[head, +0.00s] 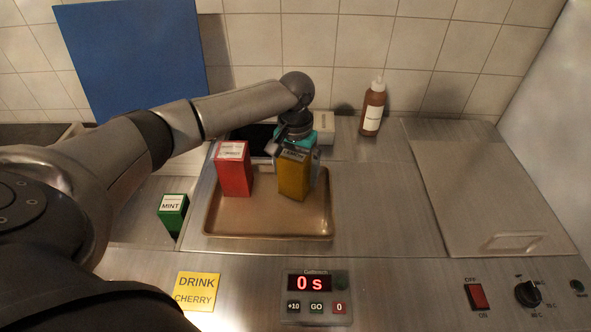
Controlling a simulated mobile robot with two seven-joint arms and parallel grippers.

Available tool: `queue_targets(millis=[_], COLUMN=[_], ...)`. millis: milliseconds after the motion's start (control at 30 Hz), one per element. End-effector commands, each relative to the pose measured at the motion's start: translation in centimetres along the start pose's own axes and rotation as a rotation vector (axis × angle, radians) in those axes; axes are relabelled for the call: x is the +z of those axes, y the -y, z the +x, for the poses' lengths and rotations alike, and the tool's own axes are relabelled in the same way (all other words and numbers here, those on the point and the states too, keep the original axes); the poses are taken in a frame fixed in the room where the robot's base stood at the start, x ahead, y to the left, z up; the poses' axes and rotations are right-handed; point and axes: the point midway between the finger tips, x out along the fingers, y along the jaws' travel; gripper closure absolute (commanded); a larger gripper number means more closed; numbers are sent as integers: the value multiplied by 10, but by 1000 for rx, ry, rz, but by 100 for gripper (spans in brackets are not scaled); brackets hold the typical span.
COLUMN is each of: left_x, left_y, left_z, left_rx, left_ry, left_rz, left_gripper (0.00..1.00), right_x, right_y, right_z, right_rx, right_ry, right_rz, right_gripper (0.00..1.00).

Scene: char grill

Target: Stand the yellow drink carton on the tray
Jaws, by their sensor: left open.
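The yellow drink carton (294,178) stands upright, or nearly so, at the right part of the brown tray (255,225). Whether its base touches the tray is hard to tell. My left gripper (296,151) is right at the top of the yellow carton, from behind and above. Its jaws are open, and the fingers are partly hidden by the carton. A red carton (234,170) stands upright on the left part of the tray. My right gripper does not show.
A green MINT carton (172,212) stands left of the tray. A brown bottle (373,108) is at the back wall. A timer (316,297) and a yellow DRINK CHERRY note (197,291) are in front. The steel counter right of the tray is clear.

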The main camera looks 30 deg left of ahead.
Motion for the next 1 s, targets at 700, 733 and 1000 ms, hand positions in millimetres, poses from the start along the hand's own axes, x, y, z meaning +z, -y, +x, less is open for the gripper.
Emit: queue_targets(millis=[700, 733, 1000], left_x=[-1, -1, 0], left_y=[0, 0, 0], left_z=[-105, -109, -124], left_rx=[1, 2, 0], left_ry=[-2, -2, 0], left_rz=[-1, -1, -1], left_gripper=[0, 0, 0], right_x=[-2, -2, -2], right_y=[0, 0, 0], right_z=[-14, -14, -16], right_rx=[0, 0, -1], right_ry=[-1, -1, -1], right_rz=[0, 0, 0], right_gripper=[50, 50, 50])
